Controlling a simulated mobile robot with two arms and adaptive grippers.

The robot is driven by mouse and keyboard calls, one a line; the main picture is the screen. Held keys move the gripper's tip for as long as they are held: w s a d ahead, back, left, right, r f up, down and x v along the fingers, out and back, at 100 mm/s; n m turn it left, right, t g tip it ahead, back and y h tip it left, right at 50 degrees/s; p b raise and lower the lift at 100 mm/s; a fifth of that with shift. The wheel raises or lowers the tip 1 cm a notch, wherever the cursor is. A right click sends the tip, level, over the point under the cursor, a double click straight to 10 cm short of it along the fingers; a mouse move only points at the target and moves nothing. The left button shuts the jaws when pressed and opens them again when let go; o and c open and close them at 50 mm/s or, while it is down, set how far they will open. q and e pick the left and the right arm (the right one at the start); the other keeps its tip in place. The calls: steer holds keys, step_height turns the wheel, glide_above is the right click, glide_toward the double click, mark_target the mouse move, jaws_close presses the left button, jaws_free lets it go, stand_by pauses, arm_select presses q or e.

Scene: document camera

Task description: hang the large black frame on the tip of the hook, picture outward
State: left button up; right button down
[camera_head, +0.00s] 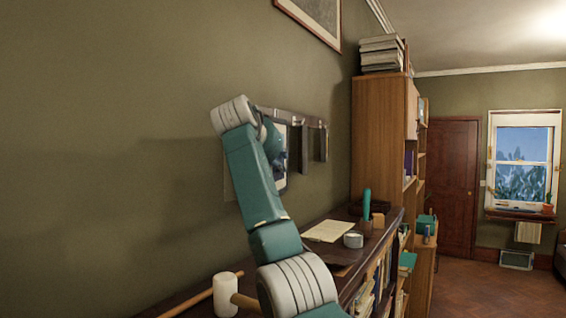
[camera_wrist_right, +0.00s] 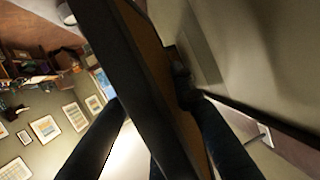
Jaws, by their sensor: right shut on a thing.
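My right arm reaches up to the wall in the head view, with the right gripper (camera_head: 272,138) at its far end, mostly hidden by the arm. In the right wrist view, the right gripper (camera_wrist_right: 153,102) is shut on the large black frame (camera_wrist_right: 125,75), one finger on each side. The frame's dark edge and brown back show there. In the head view, the frame (camera_head: 282,165) is upright close to the wall, partly hidden behind my arm. A dark wall rack (camera_head: 304,148) with projecting pieces is just beside it. Contact between frame and hook cannot be told. My left gripper is out of view.
A tall bookcase (camera_head: 378,140) stands right of the rack. Another picture (camera_head: 318,15) hangs above. Floor is clear at right.

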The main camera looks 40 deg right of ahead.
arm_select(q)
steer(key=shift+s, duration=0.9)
arm_select(e)
steer(key=shift+w+a+r, duration=0.1)
steer(key=shift+w+a, duration=0.2)
steer(key=shift+w, duration=0.6)
steer(key=shift+w+a, duration=0.3)
steer(key=shift+w, duration=0.55)
steer(key=shift+s, duration=0.1)
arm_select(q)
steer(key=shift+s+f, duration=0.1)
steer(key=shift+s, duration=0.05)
arm_select(e)
steer(key=shift+r, duration=0.1)
steer(key=shift+w+a, duration=0.3)
steer(key=shift+w, duration=0.6)
